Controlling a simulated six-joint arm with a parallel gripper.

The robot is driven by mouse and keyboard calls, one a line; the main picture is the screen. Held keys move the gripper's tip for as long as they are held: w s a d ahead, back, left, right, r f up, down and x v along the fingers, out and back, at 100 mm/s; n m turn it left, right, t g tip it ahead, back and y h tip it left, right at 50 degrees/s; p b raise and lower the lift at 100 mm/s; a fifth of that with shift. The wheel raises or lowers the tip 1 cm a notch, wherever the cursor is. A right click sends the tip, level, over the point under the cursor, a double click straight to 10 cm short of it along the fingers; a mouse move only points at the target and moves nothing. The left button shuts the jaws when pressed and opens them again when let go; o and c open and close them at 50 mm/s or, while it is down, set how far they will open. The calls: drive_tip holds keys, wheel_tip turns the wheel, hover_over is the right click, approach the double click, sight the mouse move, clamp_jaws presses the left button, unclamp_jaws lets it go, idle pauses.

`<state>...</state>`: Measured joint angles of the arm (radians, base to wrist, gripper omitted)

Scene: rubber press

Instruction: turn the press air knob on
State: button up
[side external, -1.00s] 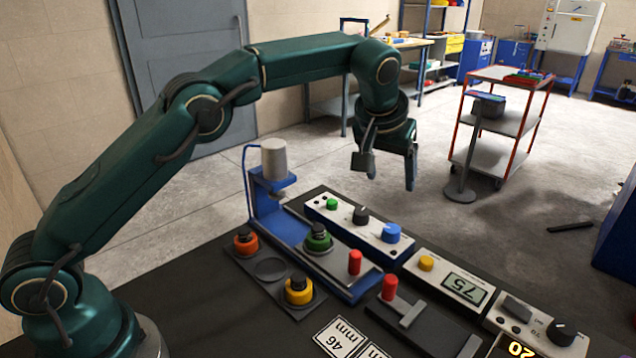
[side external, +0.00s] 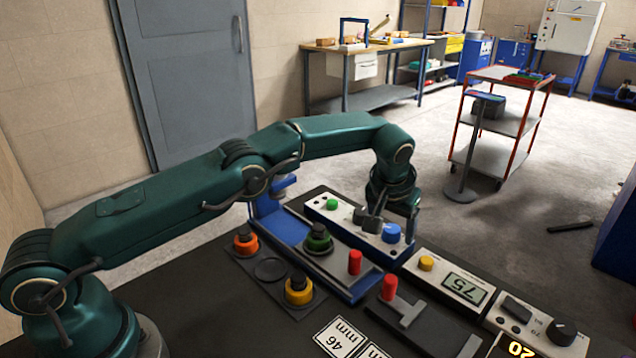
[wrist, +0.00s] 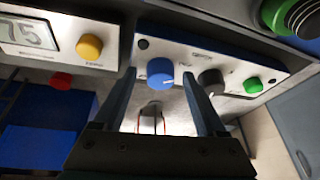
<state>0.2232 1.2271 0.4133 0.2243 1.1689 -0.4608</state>
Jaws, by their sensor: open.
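The pale control panel (side external: 340,222) carries a green button (side external: 332,203), a black knob and a blue knob (side external: 391,233). The panel lettering is too small to read, so I cannot tell which knob is marked as air. My gripper (side external: 391,222) is low over the panel, open and empty, with its fingers around the blue knob's place. In the wrist view the blue knob (wrist: 160,72) shows between the two fingertips, and the black knob (wrist: 211,82) is just right of the right finger. I cannot tell whether a finger touches either knob. In the side view my gripper largely hides the black knob.
The blue press frame (side external: 318,260) stands close in front of the panel, with a red-topped handle (side external: 355,262). Orange (side external: 246,240) and yellow (side external: 298,290) pieces sit in a holder nearby. A display box (side external: 450,283) with a yellow button adjoins on the right.

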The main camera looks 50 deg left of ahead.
clamp_jaws()
drive_tip(key=shift+a+m, duration=0.1)
drive_tip(key=shift+m, duration=0.4)
drive_tip(key=m+h, duration=0.2)
drive_tip(key=m, duration=0.3)
drive_tip(key=shift+a, duration=0.2)
drive_tip(key=m+h, duration=0.1)
drive_tip(key=m, duration=0.3)
drive_tip(key=shift+w+a+h, duration=0.1)
drive_tip(key=shift+h, duration=0.3)
drive_tip(key=shift+m+g+h, duration=0.3)
drive_tip(key=shift+m+g, duration=0.2)
drive_tip(key=shift+m, duration=1.3)
